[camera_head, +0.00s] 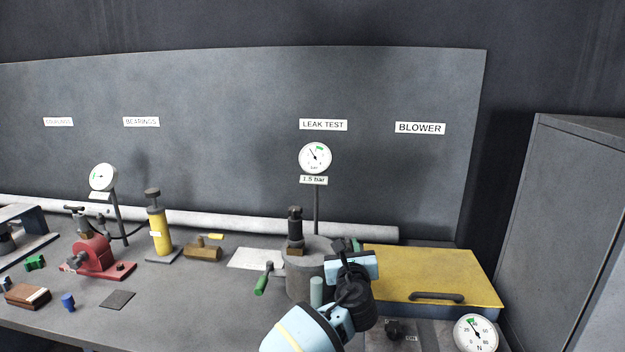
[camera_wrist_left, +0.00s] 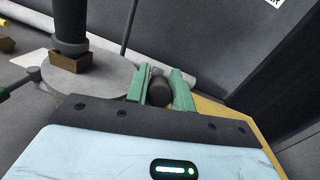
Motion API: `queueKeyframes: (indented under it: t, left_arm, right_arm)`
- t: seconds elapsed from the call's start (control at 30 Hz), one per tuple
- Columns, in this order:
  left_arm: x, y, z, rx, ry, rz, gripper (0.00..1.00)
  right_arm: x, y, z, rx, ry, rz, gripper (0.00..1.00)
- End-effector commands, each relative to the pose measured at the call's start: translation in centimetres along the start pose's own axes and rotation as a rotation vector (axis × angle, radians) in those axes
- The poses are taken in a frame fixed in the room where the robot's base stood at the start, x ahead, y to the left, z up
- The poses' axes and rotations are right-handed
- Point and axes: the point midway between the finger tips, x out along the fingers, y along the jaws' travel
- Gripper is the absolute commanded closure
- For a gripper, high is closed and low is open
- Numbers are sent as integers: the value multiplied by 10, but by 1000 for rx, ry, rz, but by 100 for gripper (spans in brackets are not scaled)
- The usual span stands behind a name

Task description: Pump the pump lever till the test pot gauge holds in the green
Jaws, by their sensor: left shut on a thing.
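The test pot (camera_head: 303,272) is a grey cylinder with a dark fitting on top; it also shows in the left wrist view (camera_wrist_left: 100,82). Its round white gauge (camera_head: 315,157) stands above on a post, over a "1.5 bar" label. The needle appears to point up and left, beside the small green band at the upper right. My left gripper (camera_head: 345,245) is at the pot's right side. In the left wrist view its green fingers (camera_wrist_left: 160,90) are shut on a dark rounded grip (camera_wrist_left: 159,91), apparently the pump lever's end. The rest of the lever is hidden. My right gripper is out of view.
A green-handled crank (camera_head: 262,283) sticks out left of the pot. A yellow-lidded box (camera_head: 432,272) stands close on the right, with a second gauge (camera_head: 475,334) in front.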

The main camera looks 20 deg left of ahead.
Motion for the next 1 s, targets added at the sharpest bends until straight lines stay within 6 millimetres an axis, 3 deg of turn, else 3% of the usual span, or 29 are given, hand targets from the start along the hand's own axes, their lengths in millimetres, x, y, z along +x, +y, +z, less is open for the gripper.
queueKeyframes:
  t: [0.03, 0.17, 0.8, 1.0]
  left_arm:
    - [5, -4, 15, -3, -10, -2, 98]
    - [12, -6, 24, -1, -8, -4, 99]
    - [11, -7, 22, -1, -5, -8, 100]
    - [4, -3, 11, 0, -3, -6, 99]
  right_arm:
    - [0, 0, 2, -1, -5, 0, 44]
    - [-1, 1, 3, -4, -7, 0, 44]
    - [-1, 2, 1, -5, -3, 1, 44]
    - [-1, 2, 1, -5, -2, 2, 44]
